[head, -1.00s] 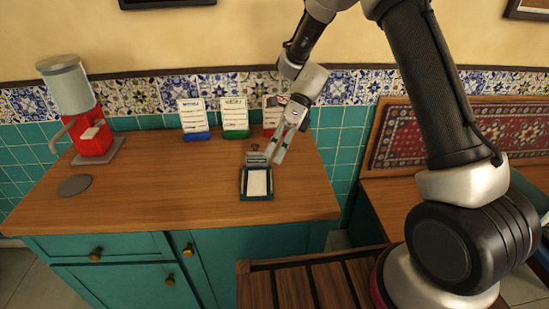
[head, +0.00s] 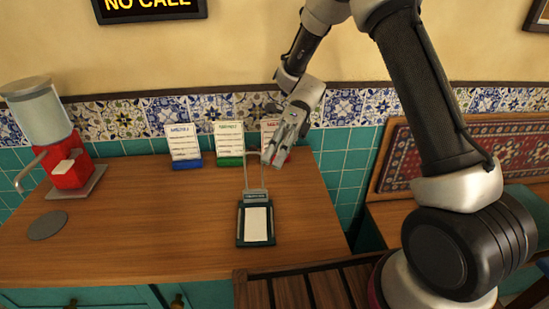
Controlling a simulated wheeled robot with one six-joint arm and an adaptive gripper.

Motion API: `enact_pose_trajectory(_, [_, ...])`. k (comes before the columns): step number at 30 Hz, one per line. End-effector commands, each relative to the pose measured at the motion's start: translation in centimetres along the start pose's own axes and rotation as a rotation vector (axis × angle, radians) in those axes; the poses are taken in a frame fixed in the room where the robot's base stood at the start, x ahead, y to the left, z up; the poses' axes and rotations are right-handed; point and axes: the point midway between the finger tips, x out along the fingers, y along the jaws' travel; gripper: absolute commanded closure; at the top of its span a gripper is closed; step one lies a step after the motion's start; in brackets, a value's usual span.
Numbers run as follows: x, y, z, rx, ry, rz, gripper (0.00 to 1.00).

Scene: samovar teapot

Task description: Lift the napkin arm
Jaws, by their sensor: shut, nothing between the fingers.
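The napkin holder (head: 240,226) is a dark tray with a white napkin (head: 257,224) in it, on the wooden counter. Its thin wire arm (head: 246,172) stands raised from the far end, behind a grey labelled block (head: 255,195). My gripper (head: 269,161) is shut and empty, pointing down close to the upper right of the wire arm. I cannot tell whether the fingertips touch the wire.
A red dispenser (head: 70,168) with a grey tank stands at the left, near a grey disc (head: 47,225). Several card stands, including a green-based one (head: 229,143), line the back. The wooden counter (head: 150,230) is clear at its middle left.

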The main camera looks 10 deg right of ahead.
Motion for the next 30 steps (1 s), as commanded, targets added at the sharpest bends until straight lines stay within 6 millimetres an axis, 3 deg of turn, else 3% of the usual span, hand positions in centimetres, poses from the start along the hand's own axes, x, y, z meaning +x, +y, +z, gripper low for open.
enact_pose_trajectory(30, [-0.56,0.29,0.33,-0.002,-0.001,-0.002,1.0])
